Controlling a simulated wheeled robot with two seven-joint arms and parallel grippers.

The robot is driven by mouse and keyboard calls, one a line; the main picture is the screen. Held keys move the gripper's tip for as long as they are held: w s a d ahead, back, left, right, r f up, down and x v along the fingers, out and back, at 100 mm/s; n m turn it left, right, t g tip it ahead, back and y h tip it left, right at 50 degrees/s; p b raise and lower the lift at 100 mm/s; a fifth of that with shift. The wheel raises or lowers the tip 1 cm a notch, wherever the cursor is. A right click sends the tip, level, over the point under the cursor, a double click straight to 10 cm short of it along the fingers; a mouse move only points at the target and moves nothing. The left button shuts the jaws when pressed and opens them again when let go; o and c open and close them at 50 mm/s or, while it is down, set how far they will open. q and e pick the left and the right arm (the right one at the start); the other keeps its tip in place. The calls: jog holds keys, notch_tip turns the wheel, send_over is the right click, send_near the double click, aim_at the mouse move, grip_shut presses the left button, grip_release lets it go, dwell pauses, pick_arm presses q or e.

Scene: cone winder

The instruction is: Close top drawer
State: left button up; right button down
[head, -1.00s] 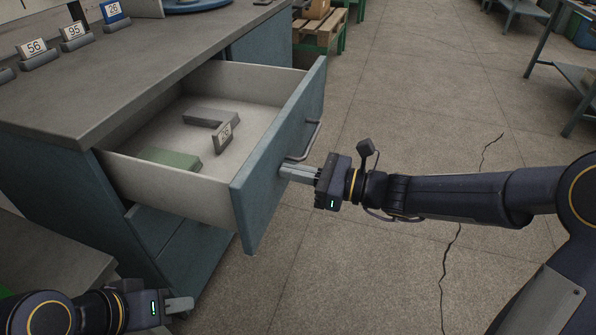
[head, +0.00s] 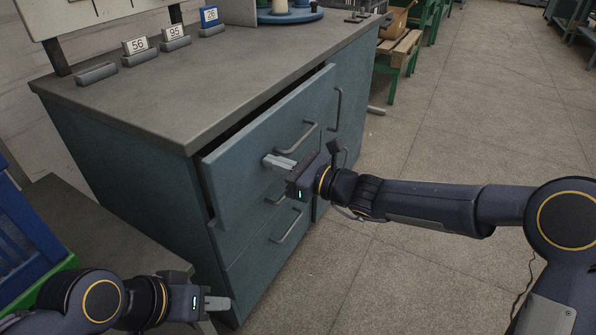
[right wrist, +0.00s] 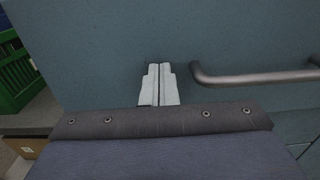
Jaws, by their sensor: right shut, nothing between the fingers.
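The top drawer (head: 240,155) of the blue-grey cabinet stands slightly open, with a narrow dark gap behind its front panel. Its bar handle (head: 297,139) is on the front, and also shows in the right wrist view (right wrist: 255,77). My right gripper (head: 268,161) is shut and empty, with its fingertips at the drawer front beside the handle. In the right wrist view the fingertips (right wrist: 158,66) meet or nearly meet the panel, left of the handle. My left gripper (head: 228,303) is low at the left, away from the drawer; its finger gap is not clear.
The grey countertop (head: 190,90) carries numbered card holders (head: 138,50) and a blue round tray (head: 290,15). Lower drawers (head: 265,240) are below. A blue crate (head: 22,235) stands at the left. The floor (head: 450,130) to the right is clear.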

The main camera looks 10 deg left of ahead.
aim_at(260, 156)
jog(key=x, duration=0.4)
jog(key=shift+r, duration=0.2)
dwell(0.3)
